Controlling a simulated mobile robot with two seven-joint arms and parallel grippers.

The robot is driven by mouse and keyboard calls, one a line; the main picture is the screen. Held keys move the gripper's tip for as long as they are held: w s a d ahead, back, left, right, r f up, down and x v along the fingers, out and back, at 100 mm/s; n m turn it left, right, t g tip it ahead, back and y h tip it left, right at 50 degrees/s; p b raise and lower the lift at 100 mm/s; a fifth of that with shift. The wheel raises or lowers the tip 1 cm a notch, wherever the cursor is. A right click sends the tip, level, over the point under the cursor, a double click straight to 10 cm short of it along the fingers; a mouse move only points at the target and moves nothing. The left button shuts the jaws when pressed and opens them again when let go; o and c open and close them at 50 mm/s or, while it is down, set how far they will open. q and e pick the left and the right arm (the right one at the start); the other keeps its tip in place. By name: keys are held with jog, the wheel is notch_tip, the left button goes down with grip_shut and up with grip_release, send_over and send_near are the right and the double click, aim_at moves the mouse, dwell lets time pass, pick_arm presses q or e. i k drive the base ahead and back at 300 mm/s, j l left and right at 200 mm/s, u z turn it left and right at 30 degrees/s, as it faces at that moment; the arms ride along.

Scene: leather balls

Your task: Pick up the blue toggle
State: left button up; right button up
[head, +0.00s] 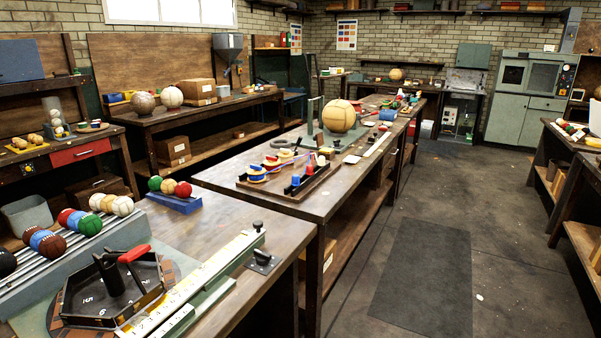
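No part is plainly a blue toggle at this size. A small upright blue piece (296,181) stands on the wooden tray (272,194) on the middle bench, beside small red pieces (321,160). Farther back on the same bench lies a larger blue rounded object (387,115). I cannot tell which of these, if either, is the toggle. Neither of my grippers is in the head view.
The near bench holds a black angular tray (110,290) with a red handle (134,253), a long measuring rail (195,285) and a rack of coloured balls (75,265). A tan ball (339,115) stands behind the wooden tray. The floor mat (425,275) at right is clear.

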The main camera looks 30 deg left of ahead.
aim_at(295, 178)
jog(key=i, duration=0.95)
jog(key=i+u, duration=0.1)
jog(key=i, duration=0.9)
jog(key=i+l+u, duration=0.1)
jog(key=i, duration=0.85)
jog(key=i+z, duration=0.2)
jog(key=z, duration=0.2)
jog(key=i+z, duration=0.15)
jog(key=z, duration=0.25)
jog(key=i+j+z, duration=0.15)
jog(key=z, duration=5.5)
